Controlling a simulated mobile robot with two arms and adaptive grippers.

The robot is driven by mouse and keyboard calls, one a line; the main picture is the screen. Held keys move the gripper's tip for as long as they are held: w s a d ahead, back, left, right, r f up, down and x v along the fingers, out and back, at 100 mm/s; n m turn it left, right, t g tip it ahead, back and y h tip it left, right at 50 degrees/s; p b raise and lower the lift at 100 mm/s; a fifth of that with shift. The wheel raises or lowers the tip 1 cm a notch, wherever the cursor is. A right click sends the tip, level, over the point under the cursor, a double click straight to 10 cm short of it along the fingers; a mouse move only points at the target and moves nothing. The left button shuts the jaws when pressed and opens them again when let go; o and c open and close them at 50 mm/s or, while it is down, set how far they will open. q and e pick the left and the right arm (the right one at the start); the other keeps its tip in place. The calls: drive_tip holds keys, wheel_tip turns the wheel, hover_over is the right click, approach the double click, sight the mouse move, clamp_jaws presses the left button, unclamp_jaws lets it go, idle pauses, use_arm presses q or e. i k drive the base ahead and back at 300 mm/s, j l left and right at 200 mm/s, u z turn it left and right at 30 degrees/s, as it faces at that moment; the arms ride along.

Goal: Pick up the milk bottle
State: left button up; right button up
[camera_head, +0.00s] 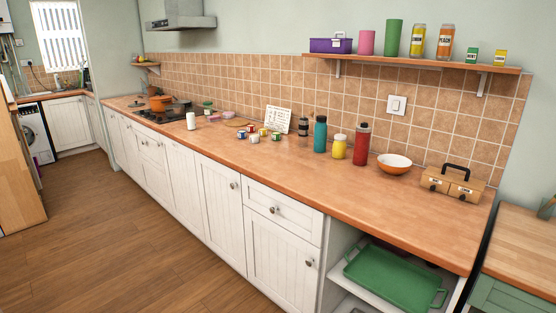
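A small white upright container (191,121) stands on the wooden counter (270,165), near its front edge and to the right of the hob. It is the only plain white bottle-like thing I see, but it is too small to tell for sure that it is the milk bottle. Nothing touches it. Neither of my grippers is in view.
Coloured blocks (254,137), a white card (278,119), a teal bottle (320,134), a yellow bottle (339,147), a red bottle (361,145) and an orange bowl (394,163) stand further right. An orange pot (160,103) is at the hob. The floor (110,240) in front is clear.

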sight(190, 116)
drive_tip(key=i+u, duration=0.4)
drive_tip(key=i, duration=0.15)
drive_tip(key=i+l+u, duration=0.2)
drive_tip(key=i+u, duration=0.2)
drive_tip(key=i+l, duration=0.05)
drive_tip(key=i, duration=0.05)
